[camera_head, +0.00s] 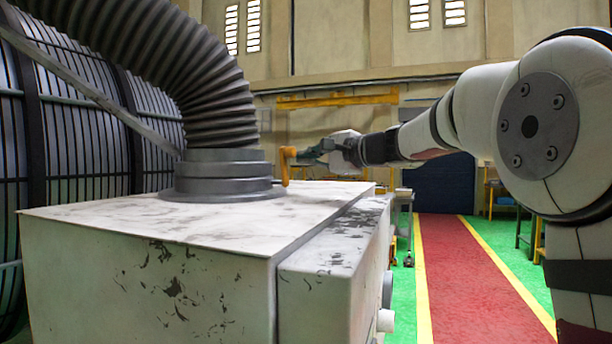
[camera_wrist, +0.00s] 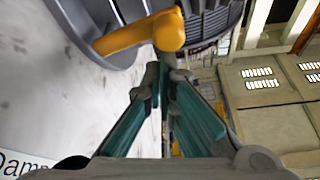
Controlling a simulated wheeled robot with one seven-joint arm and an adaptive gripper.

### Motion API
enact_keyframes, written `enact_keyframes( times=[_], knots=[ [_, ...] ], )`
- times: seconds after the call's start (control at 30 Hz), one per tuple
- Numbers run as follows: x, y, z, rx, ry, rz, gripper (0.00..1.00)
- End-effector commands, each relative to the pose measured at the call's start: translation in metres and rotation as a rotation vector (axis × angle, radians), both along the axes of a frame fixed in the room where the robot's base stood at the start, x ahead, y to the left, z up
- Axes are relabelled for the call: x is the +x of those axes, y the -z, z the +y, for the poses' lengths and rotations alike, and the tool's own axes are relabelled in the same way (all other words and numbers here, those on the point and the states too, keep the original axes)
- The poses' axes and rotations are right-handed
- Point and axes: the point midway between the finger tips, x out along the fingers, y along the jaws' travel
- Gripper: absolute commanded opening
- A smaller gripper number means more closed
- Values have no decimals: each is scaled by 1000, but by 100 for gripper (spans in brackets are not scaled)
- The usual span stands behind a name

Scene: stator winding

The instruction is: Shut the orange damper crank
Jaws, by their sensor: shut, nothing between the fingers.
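The orange damper crank (camera_head: 285,165) stands beside the grey round collar (camera_head: 222,172) on top of the white box. In the wrist view the crank (camera_wrist: 140,36) shows as an orange arm with a rounded, knob-like end. My gripper (camera_head: 307,156) reaches in from the right, at the crank's right side. In the wrist view my gripper (camera_wrist: 165,68) is shut, its fingertips together just below the crank's rounded end. Nothing is between the fingers. I cannot tell whether the tips touch the crank.
A dark corrugated hose (camera_head: 170,50) rises from the collar. The white box (camera_head: 140,265) has a flat, scuffed top. Part of a label (camera_wrist: 22,165) reading "Damp" shows in the wrist view. A red walkway (camera_head: 475,280) lies clear at the right.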

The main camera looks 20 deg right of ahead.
Motion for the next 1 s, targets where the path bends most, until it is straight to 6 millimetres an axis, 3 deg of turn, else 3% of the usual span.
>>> enact_keyframes(
  times=[0.23,1.0],
  knots=[
    [4,5,5,-77,-1,-108,0],
    [-16,9,19,-316,-2,-436,0]
  ],
)
